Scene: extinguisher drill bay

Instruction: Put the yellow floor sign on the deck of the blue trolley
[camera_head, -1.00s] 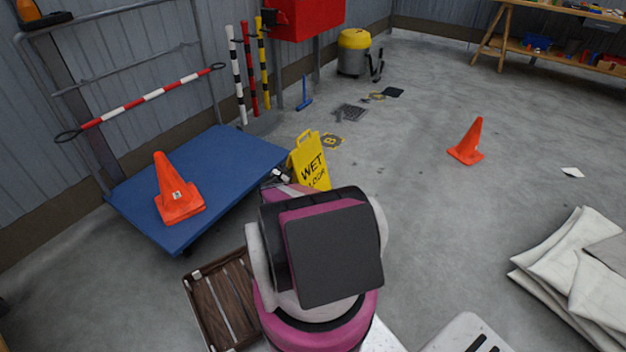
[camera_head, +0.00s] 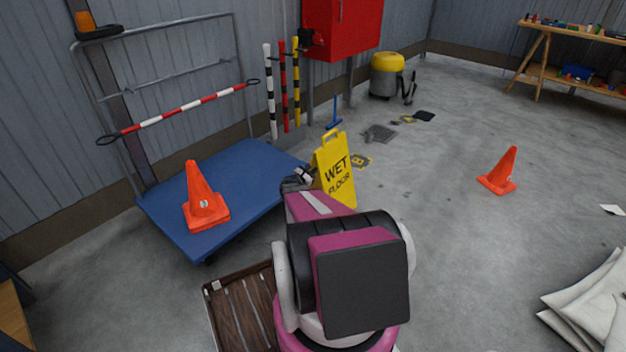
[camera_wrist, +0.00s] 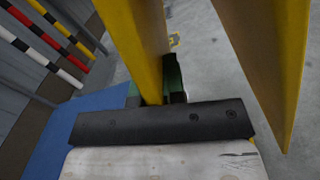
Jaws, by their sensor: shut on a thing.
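The yellow floor sign (camera_head: 336,172), printed WET FLOOR, stands upright just right of the blue trolley's far right corner in the head view. My gripper (camera_head: 298,180) is shut on the sign's left edge. In the wrist view the gripper (camera_wrist: 158,98) grips one yellow panel of the sign (camera_wrist: 140,45), and a second panel hangs apart to the right. The blue trolley's deck (camera_head: 240,170) lies to the left of the sign, and it also shows in the wrist view (camera_wrist: 60,135).
An orange cone (camera_head: 204,203) stands on the deck's near left part. A red-and-white bar (camera_head: 180,110) is at the trolley's handle frame. Striped posts (camera_head: 284,90) stand behind the deck. Another cone (camera_head: 500,172) stands on open floor at right.

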